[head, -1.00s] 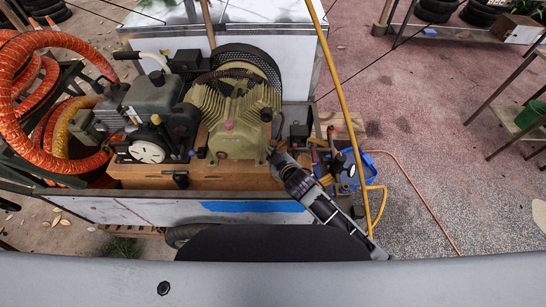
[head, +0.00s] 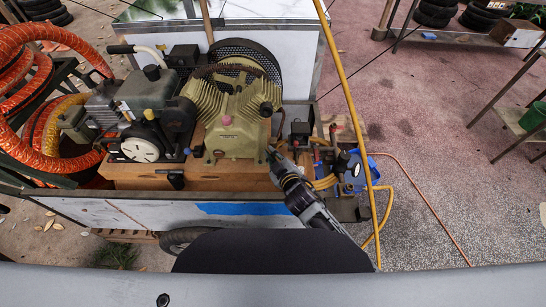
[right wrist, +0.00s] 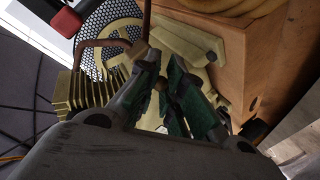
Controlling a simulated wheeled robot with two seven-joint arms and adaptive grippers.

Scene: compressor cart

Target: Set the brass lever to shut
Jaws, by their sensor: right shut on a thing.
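My right gripper (head: 273,156) reaches in from the lower right, at the right foot of the olive compressor pump (head: 233,130). In the right wrist view its two dark green fingers (right wrist: 168,88) are closed in around a small brownish piece, which I take to be the brass lever (right wrist: 162,85). The fingers cover most of the lever, so its angle cannot be read. In the head view the gripper hides the lever. My left gripper is not in view.
The pump stands on a wooden base (head: 235,176) on the cart. A grey engine (head: 145,105) and orange hoses (head: 50,150) are at left. A yellow pole (head: 349,95) and a blue crate (head: 373,168) are right of my arm. Copper pipe (right wrist: 102,43) runs close to the fingers.

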